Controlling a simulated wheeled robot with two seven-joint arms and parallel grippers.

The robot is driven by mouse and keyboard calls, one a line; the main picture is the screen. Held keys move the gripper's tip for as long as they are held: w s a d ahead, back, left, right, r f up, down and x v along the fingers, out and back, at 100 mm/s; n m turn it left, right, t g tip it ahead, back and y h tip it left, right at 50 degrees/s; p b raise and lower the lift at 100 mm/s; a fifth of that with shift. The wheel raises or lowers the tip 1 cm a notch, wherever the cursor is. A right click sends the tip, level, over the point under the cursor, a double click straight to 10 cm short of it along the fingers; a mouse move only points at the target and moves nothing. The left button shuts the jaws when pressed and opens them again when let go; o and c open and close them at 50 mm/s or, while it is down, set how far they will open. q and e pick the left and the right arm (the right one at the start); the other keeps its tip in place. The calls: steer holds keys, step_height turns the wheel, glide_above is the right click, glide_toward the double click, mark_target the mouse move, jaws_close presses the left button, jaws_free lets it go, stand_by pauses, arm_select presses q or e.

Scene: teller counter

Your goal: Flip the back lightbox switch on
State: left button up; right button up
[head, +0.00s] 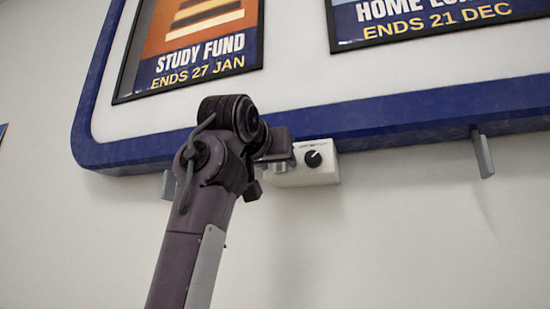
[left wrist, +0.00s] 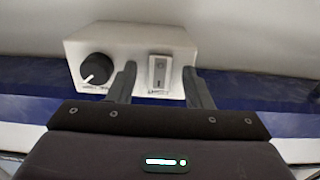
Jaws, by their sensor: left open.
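A small white switch box (head: 318,176) is fixed under the blue lower edge of the lightbox frame (head: 390,130). It also shows in the left wrist view (left wrist: 130,42), with a black round knob (left wrist: 97,69) and a pale rocker switch (left wrist: 159,76) on its face. My left gripper (head: 279,158) is at the left part of the box, partly covering it in the head view. In the left wrist view the open fingers (left wrist: 160,80) stand on either side of the rocker, with nothing held. I cannot tell whether a fingertip touches the box. My right gripper is out of view.
Two posters, an orange "Study Fund" one (head: 200,40) and a blue "Home" one (head: 430,20), hang within the frame. A grey bracket (head: 483,155) sticks down under the frame at right. The wall (head: 400,240) below is bare.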

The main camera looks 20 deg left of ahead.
arm_select(q)
steer(key=shift+c, duration=0.3)
steer(key=c, duration=0.9)
steer(key=g, duration=0.1)
steer(key=r+g, duration=0.1)
steer(key=g, duration=0.1)
steer(key=shift+s+r+g, duration=0.1)
steer(key=shift+r+g, duration=0.05)
steer(key=shift+g, duration=0.15)
steer(key=o, duration=1)
steer(key=shift+c, duration=0.2)
